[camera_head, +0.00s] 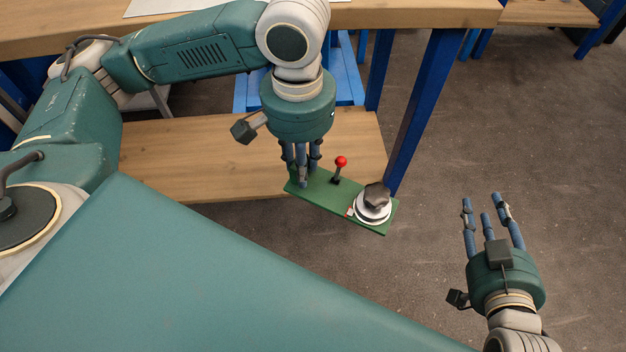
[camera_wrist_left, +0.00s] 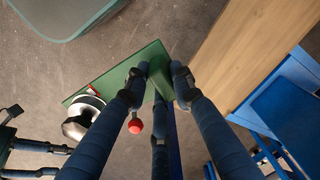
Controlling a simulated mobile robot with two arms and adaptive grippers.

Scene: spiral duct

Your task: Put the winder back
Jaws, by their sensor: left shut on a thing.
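The winder (camera_head: 340,203) is a green plate with a red-knobbed lever and a round white disc topped by a dark knob. My left gripper (camera_head: 302,170) is shut on the left end of its plate and holds it up, slightly tilted, in front of the wooden lower shelf. In the left wrist view, the winder's green plate (camera_wrist_left: 130,75) sits between the blue fingers (camera_wrist_left: 160,85); its red knob and metal disc show beside them. The finger contact is partly hidden. My right gripper (camera_head: 487,212) is open and empty at the right, apart from the winder.
A wooden table top (camera_head: 400,14) on blue legs (camera_head: 425,100) runs along the back, with a white sheet at its edge. The lower wooden shelf (camera_head: 220,160) lies below it, its visible part bare. The grey floor to the right is clear.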

